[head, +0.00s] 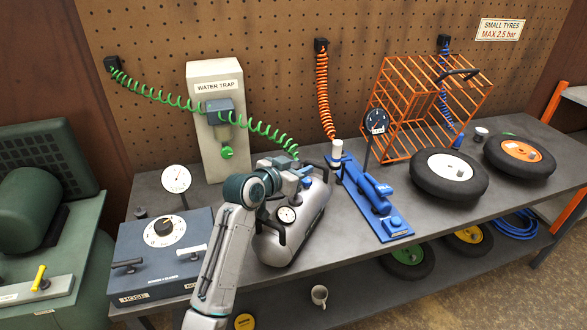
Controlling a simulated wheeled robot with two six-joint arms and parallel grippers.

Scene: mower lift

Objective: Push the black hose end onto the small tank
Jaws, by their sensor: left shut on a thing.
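The small tank (312,212) is a silver-grey cylinder lying on the bench, with a small dial gauge on its near side and black handles. My left gripper (296,178) is over the top of the tank. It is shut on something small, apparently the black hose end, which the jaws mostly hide. I cannot tell whether the hose end touches the tank fitting. A stretched green coiled hose (260,128) runs from the wall past the water trap (218,112) to the far side of my gripper. My right gripper is not in view.
Left of the tank stand a dark box (160,255) marked HOSE with a dial and a white gauge (176,180). To the right are a blue foot pump (372,195), an orange cage (415,105) and two tyres (448,176). A mug (319,296) sits on the lower shelf.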

